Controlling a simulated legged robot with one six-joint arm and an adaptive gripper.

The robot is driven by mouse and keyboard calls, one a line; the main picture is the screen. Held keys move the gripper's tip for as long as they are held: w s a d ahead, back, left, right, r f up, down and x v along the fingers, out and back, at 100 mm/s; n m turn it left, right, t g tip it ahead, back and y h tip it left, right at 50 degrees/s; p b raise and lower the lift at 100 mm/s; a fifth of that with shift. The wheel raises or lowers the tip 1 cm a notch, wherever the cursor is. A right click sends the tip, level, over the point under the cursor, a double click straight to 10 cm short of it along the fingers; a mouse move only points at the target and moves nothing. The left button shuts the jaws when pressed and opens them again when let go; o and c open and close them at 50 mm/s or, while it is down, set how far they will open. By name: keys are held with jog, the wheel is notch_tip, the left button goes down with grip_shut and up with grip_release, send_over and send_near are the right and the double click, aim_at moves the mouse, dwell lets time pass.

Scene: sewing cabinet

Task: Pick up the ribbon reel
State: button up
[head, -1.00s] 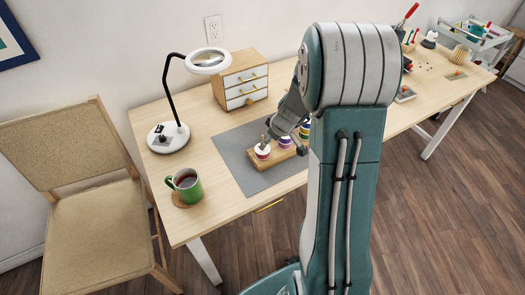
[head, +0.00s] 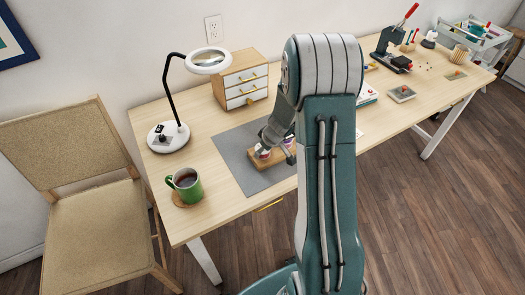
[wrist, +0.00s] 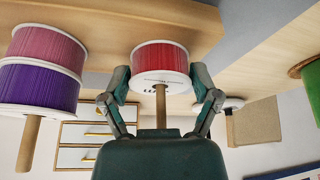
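In the wrist view, a red ribbon reel (wrist: 160,58) with white flanges sits around a wooden peg (wrist: 160,105). My gripper (wrist: 160,80) is spread, with one finger on each side of the reel, close to its near flange; contact is unclear. A pink reel (wrist: 48,48) and a purple reel (wrist: 38,88) share another peg at the left. In the head view, my gripper (head: 272,150) is down at the wooden stand (head: 262,175) and partly hides the red reel (head: 262,154). My arm hides part of the stand.
The stand is on a grey mat (head: 236,160). A drawer cabinet (head: 240,82) and a magnifier lamp (head: 209,62) stand behind. A green mug (head: 186,186) is at the front left. A press (head: 393,50) and small items occupy the right side of the table.

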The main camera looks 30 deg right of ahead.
jog(key=shift+c, duration=0.2)
notch_tip(320, 180, up, 18)
dwell(0.8)
jog(key=shift+s, duration=0.1)
